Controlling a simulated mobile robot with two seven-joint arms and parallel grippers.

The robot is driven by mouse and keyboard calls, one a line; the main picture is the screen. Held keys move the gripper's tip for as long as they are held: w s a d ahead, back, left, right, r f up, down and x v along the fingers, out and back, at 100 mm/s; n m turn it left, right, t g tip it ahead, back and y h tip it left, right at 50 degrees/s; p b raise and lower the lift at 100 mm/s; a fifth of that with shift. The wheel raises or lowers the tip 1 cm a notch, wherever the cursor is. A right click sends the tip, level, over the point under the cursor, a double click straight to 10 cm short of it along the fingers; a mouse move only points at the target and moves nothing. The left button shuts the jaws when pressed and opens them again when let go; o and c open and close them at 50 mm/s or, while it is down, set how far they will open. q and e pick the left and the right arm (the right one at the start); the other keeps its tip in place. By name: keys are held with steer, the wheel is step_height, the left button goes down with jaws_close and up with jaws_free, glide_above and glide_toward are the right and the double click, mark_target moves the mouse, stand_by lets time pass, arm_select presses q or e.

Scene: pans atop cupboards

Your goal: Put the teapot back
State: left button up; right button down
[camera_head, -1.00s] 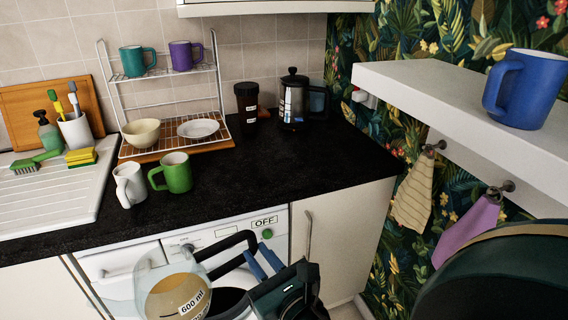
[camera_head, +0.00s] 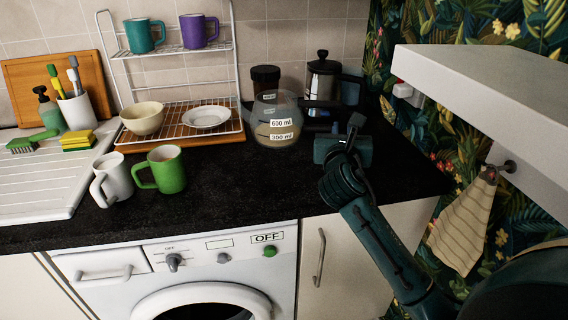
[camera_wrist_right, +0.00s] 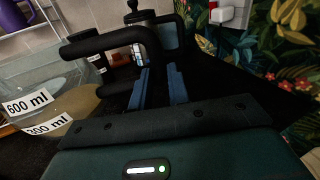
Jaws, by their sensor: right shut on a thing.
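The teapot is a clear glass pot (camera_head: 277,122) with 600 ml and 300 ml labels, a brownish liquid low inside and a black handle. In the head view it is upright over the black counter, in front of the dark cup; I cannot tell whether its base touches. My right gripper (camera_head: 322,126) is at its right side, shut on the handle. In the right wrist view the glass pot (camera_wrist_right: 45,105) is at the left, with its black handle (camera_wrist_right: 105,38) reaching the blue fingers (camera_wrist_right: 157,85). My left gripper is not in view.
A wire rack (camera_head: 186,139) with mugs, a bowl and a plate is left. White (camera_head: 112,178) and green (camera_head: 167,172) mugs stand in front. A white shelf (camera_head: 490,95) juts out at right. The front middle counter is clear.

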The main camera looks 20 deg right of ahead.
steer(key=shift+w+d, duration=0.25)
steer(key=shift+d, duration=0.05)
steer(key=shift+d+f, duration=0.1)
steer(key=shift+f, duration=0.25)
step_height(320, 180, down, 9)
steer(key=b, duration=0.2)
steer(key=shift+r+b, duration=0.2)
steer(key=shift+b, duration=0.15)
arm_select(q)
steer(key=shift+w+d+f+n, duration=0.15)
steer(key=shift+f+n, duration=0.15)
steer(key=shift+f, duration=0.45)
arm_select(e)
steer(key=shift+f, duration=0.15)
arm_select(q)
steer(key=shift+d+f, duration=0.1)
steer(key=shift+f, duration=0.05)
arm_select(e)
steer(key=c, duration=1.3)
jaws_free()
steer(key=shift+f, duration=0.1)
steer(key=shift+c, duration=0.2)
steer(key=shift+s, duration=0.1)
